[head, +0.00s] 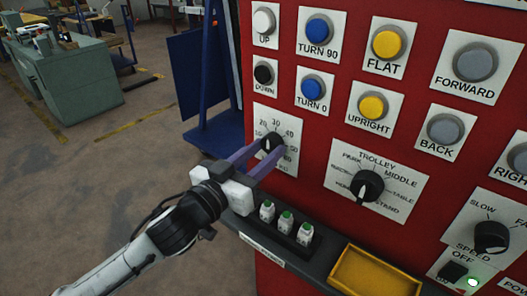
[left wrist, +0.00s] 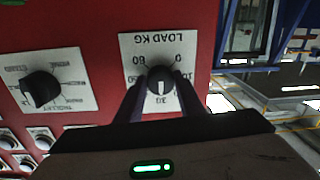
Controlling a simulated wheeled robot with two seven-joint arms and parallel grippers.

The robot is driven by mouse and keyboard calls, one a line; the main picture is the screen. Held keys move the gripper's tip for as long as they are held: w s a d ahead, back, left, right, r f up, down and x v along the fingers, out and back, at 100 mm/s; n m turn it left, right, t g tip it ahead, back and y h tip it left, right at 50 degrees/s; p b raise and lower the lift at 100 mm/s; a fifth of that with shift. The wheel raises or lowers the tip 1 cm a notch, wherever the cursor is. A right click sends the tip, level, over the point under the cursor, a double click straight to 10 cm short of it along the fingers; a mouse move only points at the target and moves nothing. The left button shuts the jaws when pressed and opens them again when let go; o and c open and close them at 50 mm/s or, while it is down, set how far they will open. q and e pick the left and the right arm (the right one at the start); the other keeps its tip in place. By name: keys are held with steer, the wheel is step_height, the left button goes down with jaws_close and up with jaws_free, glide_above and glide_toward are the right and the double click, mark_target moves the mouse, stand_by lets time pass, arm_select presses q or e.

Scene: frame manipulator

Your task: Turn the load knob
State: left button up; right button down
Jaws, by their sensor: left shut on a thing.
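The load knob (head: 271,142) is a small black dial on a white numbered plate, low on the left side of the red panel. In the left wrist view the load knob (left wrist: 161,78) shows upside down under the words LOAD KG, its white mark pointing roughly to 30. My left gripper (head: 268,147) reaches in from the lower left, its two purple fingers shut on the knob's sides. In the left wrist view the fingers (left wrist: 161,88) stand either side of the knob. My right gripper is out of view.
A black selector knob (head: 368,186) sits right of the load knob, with push buttons above. A dark ledge below holds several small green-capped bottles (head: 285,222) and a yellow tray (head: 375,272). A speed knob (head: 491,237) is at far right. Open floor lies left.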

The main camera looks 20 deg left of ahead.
arm_select(q)
steer(key=shift+m+p, duration=0.45)
steer(key=shift+m, duration=0.35)
steer(key=shift+a+m+p, duration=0.1)
steer(key=shift+m+p, duration=0.3)
steer(key=shift+m, duration=0.5)
steer(key=m+p, duration=0.1)
steer(key=m, duration=0.1)
steer(key=shift+r+m, duration=0.1)
steer(key=shift+m, duration=0.3)
steer(key=m+p, duration=0.1)
steer(key=m, duration=0.3)
steer(key=shift+w+a+p, duration=0.1)
steer(key=shift+p, duration=0.25)
steer(key=shift+m+p, duration=0.5)
steer(key=shift+m, duration=1.8)
